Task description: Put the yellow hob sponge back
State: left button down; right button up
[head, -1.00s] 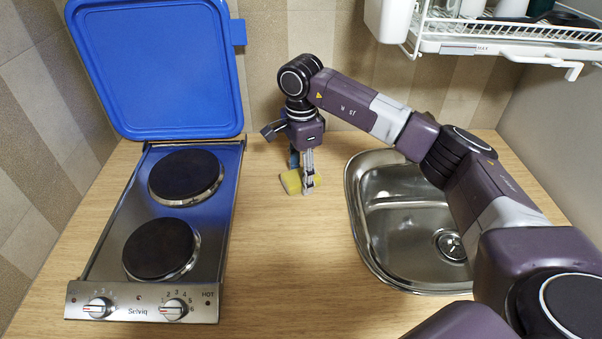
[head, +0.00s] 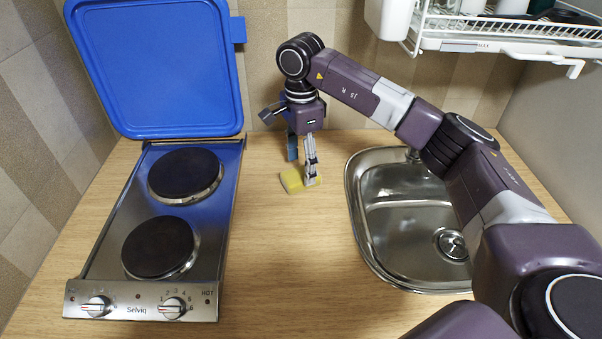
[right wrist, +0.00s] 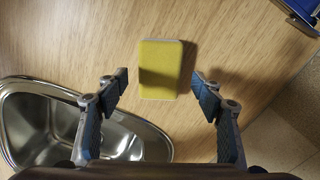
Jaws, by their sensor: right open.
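The yellow sponge (head: 290,181) lies flat on the wooden worktop between the hob and the sink. In the right wrist view the sponge (right wrist: 160,69) shows whole, with a shadow across it. My right gripper (head: 302,170) is open above the sponge, and in the head view one finger partly covers it. In the wrist view the open fingers (right wrist: 158,80) are on either side of the sponge, with a gap on each side. The gripper holds nothing. My left gripper is not in view.
The two-plate hob (head: 225,230) stands at the left with its blue lid (head: 160,70) raised against the wall. The steel sink (head: 400,225) is at the right, under my arm. A white dish rack (head: 500,38) hangs above it. The front worktop between hob and sink is clear.

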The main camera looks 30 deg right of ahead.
aim_at(301, 173)
notch_tip(301, 173, up, 9)
jog(key=shift+f+b, duration=0.15)
jog(key=shift+b, duration=0.2)
